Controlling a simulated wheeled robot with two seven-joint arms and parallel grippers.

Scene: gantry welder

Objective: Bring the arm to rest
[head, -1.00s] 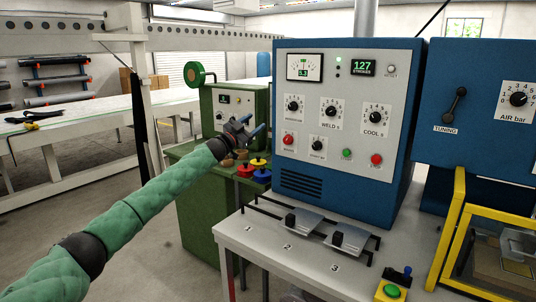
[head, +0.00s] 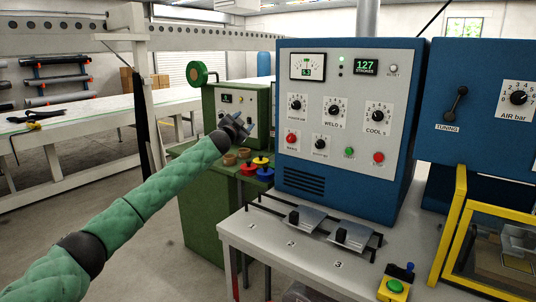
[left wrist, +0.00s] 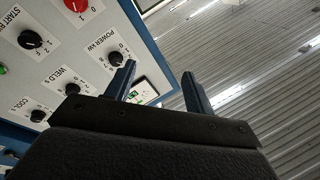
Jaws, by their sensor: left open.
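My left arm, in a green quilted sleeve, reaches up from the lower left in the head view. Its gripper (head: 241,126) is in the air left of the blue welder cabinet (head: 407,120), in front of the green cabinet (head: 262,104). In the left wrist view the two blue fingers of the gripper (left wrist: 160,88) are apart with nothing between them. Past them show the panel with its knobs (left wrist: 32,40) and the ribbed ceiling (left wrist: 235,50). My right gripper is in neither view.
Colored spools (head: 262,160) sit on the green cabinet's top. A yellow-framed guard (head: 462,200) stands at the right. Open floor lies left.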

